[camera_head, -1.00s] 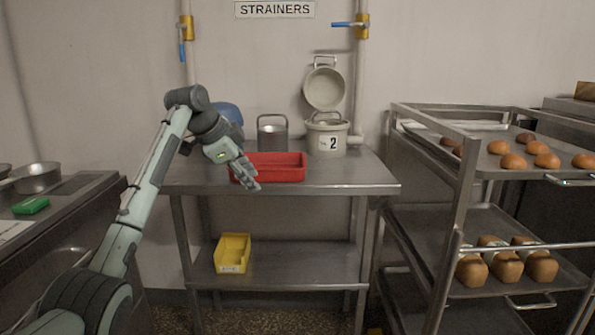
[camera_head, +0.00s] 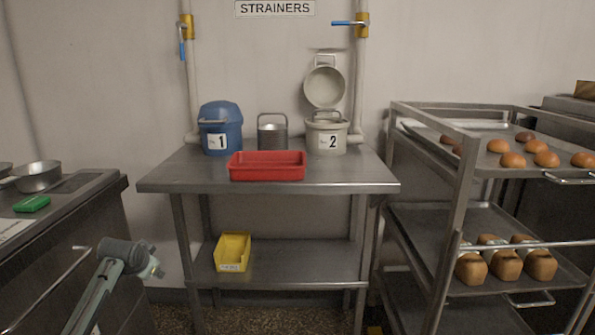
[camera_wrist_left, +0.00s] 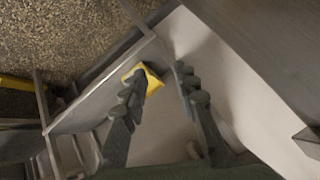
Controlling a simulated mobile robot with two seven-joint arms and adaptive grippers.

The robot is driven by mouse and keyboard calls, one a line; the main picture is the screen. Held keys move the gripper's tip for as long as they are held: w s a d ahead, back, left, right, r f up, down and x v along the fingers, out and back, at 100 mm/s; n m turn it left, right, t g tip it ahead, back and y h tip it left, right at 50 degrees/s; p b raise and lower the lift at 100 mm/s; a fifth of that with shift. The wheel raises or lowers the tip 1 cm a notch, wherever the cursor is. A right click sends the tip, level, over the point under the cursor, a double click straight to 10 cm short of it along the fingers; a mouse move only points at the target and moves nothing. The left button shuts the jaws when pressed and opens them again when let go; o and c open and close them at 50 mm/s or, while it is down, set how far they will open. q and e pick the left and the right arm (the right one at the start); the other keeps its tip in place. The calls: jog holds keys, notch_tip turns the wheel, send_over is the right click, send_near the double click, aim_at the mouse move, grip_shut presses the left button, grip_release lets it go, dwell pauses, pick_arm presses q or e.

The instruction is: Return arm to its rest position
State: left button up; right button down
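My left arm (camera_head: 103,280) is low at the lower left of the head view, in front of the left counter and below the steel table's top. In the left wrist view my left gripper (camera_wrist_left: 160,82) has its two fingers apart, with nothing held between them. A yellow bin (camera_wrist_left: 146,76) shows beyond the fingers, at a distance. My right gripper is in neither view.
A steel table (camera_head: 330,180) carries a red tray (camera_head: 267,173), a blue container (camera_head: 221,128) and a grey container (camera_head: 327,135). A yellow bin (camera_head: 233,252) sits on its lower shelf. A bread rack (camera_head: 455,215) stands right; a counter (camera_head: 75,215) stands left.

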pick_arm(q)
jog(key=w+a+r+n+t+y, duration=0.2)
jog(key=w+a+r+n+t, duration=0.1)
jog(key=r, duration=0.2)
jog(key=s+d+f+g+h, duration=0.1)
jog(key=s+d+f+g, duration=0.25)
jog(key=s+f, duration=0.95)
jog(key=s+d+f+g+h, duration=0.15)
jog(key=s+d+f, duration=0.25)
jog(key=s+f, duration=0.9)
jog(key=s+d+f+g, duration=0.2)
jog(key=s+f, duration=0.6)
jog(key=s, duration=0.4)
jog(key=s+d+f+g, duration=0.2)
jog(key=s+d+f, duration=0.1)
jog(key=s+f, duration=0.5)
jog(key=s, duration=0.3)
jog(key=shift+s+d+m, duration=0.3)
jog(key=shift+s+m, duration=0.05)
jog(key=shift+m, duration=0.05)
